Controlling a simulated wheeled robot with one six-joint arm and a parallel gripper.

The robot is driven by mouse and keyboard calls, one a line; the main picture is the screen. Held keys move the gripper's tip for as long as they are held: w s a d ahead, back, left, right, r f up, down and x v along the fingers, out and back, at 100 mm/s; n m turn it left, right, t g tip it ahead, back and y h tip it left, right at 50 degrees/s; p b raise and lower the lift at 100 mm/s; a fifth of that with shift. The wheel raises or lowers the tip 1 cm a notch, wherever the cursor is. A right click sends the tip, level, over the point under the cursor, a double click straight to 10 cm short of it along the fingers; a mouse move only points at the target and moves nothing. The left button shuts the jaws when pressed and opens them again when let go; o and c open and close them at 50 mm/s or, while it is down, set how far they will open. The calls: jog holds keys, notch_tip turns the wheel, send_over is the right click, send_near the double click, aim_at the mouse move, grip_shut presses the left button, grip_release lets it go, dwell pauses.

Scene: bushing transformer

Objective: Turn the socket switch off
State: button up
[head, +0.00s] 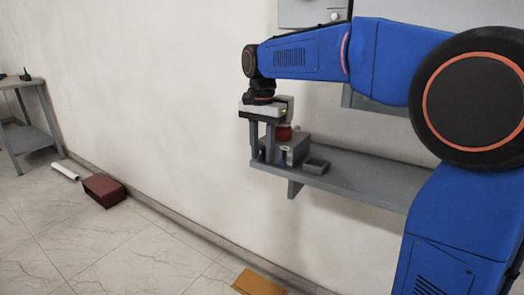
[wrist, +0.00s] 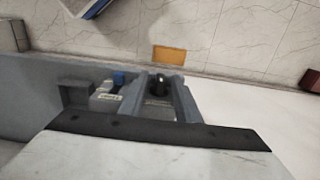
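A grey box (head: 294,148) with a red part (head: 284,132) on top stands on a grey wall shelf; I take it to be the socket switch unit. In the wrist view the fingers (wrist: 159,80) appear on either side of the knob. I cannot tell whether they touch it. The knob's exact setting is unclear.
The grey shelf (head: 365,180) runs right along the wall below my arm. A small grey tray-like piece (head: 315,166) lies beside the box. A wall panel (head: 305,12) hangs above. On the floor are an orange-brown item (head: 258,283) and a dark red box (head: 103,190).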

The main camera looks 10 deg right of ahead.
grip_shut()
jog(key=shift+w+a, duration=0.1)
jog(key=shift+w+a+g+h, duration=0.15)
jog(key=shift+g+h, duration=0.95)
jog(key=shift+h, duration=0.1)
jog(key=shift+w+a+f+g+h, duration=0.1)
jog(key=shift+a+g+h, duration=0.05)
jog(key=shift+g+h, duration=1.25)
jog(key=shift+o, duration=0.3)
grip_release()
